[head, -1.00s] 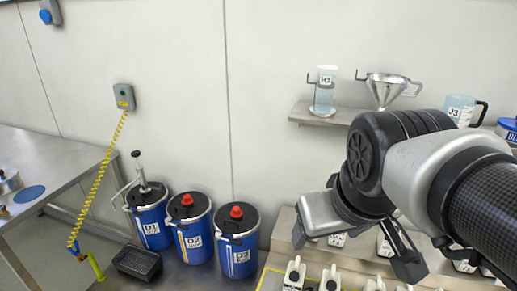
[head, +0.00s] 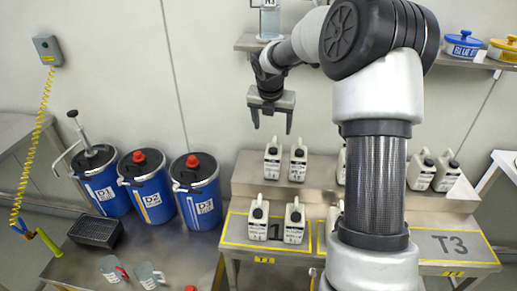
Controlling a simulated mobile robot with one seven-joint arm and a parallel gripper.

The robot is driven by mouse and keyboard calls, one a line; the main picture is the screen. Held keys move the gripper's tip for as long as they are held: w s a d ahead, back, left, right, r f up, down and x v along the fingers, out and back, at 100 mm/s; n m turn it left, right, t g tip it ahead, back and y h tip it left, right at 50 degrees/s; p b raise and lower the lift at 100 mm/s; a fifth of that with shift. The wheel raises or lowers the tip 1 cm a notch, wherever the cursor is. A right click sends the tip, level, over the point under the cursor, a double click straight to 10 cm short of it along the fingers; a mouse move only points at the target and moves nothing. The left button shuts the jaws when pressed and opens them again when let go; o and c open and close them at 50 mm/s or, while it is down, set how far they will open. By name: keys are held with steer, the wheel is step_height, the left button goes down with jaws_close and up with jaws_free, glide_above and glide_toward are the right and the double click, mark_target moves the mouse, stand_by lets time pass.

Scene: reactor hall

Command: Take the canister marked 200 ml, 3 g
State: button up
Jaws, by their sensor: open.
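Several white canisters with dark caps stand upright on a stepped steel table marked T3 (head: 485,262). At the left end of the upper step are a left canister (head: 271,161) and a right canister (head: 298,163). On the lower level in front of them are another left canister (head: 257,221) and right canister (head: 294,224). Two more stand at the right (head: 420,172). Others are partly hidden behind my arm. All labels are too small to read, so I cannot tell which says 200 ml, 3 g. My gripper (head: 272,127) is open and empty, pointing down above the upper-left pair.
Blue drums D1 (head: 104,186), D2 (head: 147,190) and D3 (head: 197,195) stand left of the table. A wall shelf (head: 470,61) above holds a blue and a yellow container. Two jugs (head: 147,275) and a black tray (head: 95,232) are at the lower left.

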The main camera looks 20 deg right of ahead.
mark_target(273, 147)
steer(key=shift+n, duration=0.7)
steer(key=x, duration=0.4)
steer(key=b+x, duration=0.1)
steer(key=x, duration=0.8)
steer(key=shift+w+f, duration=0.25)
steer(key=shift+w, duration=0.2)
steer(key=shift+b+x, duration=0.55)
steer(key=shift+x, duration=2.45)
steer(key=shift+s, duration=0.2)
steer(key=c, duration=1.5)
